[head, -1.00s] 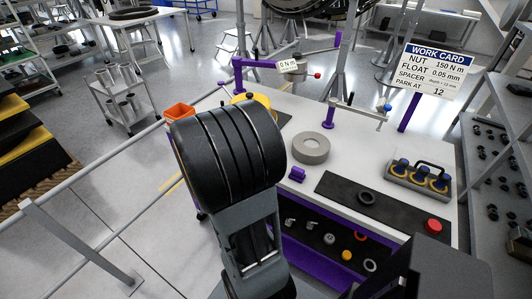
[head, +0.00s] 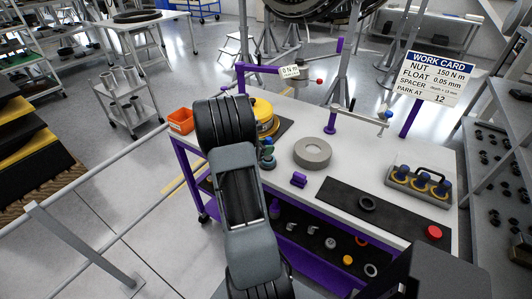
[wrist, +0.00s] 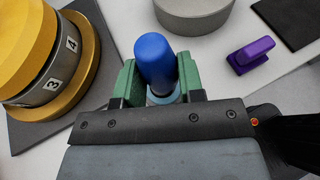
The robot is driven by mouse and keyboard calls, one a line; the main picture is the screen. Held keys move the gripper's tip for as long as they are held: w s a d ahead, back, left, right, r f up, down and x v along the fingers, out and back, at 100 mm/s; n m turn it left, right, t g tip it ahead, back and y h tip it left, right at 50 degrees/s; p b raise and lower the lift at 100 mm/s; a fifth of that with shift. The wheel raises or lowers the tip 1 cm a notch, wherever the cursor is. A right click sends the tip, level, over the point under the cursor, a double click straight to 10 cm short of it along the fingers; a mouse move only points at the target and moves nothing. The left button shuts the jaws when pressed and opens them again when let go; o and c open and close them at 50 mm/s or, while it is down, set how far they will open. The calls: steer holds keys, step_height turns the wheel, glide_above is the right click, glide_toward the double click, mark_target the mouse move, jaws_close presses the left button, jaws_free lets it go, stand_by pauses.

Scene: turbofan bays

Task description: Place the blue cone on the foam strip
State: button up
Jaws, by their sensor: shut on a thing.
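My gripper (wrist: 160,82) has green fingers closed around a blue cone (wrist: 154,55) with a rounded top, which stands up between them. In the head view, my gripper (head: 267,158) is over the left part of the white bench, partly hidden by my arm. Whether the cone touches the bench cannot be told. A long black strip (head: 405,216), likely the foam strip, lies along the bench's right front, apart from my gripper.
A yellow dial drum (head: 264,114) stands left of my gripper, also in the wrist view (wrist: 25,50). A grey ring (head: 313,152) and a purple block (head: 299,179) lie between gripper and strip. A carrier with a handle (head: 420,182) stands behind the strip.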

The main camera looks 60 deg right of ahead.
mark_target(266, 158)
steer(key=shift+w+d+f, duration=0.1)
steer(key=shift+d+f, duration=0.15)
steer(key=shift+f, duration=0.15)
steer(key=f, duration=0.1)
steer(key=f+p, duration=0.1)
steer(key=f, duration=0.1)
steer(key=shift+w+d, duration=0.1)
steer(key=shift+d, duration=0.3)
steer(key=shift+f, duration=0.25)
steer(key=shift+f+b, duration=0.35)
steer(key=o, duration=0.9)
steer(key=shift+r, duration=0.1)
steer(key=shift+r, duration=0.1)
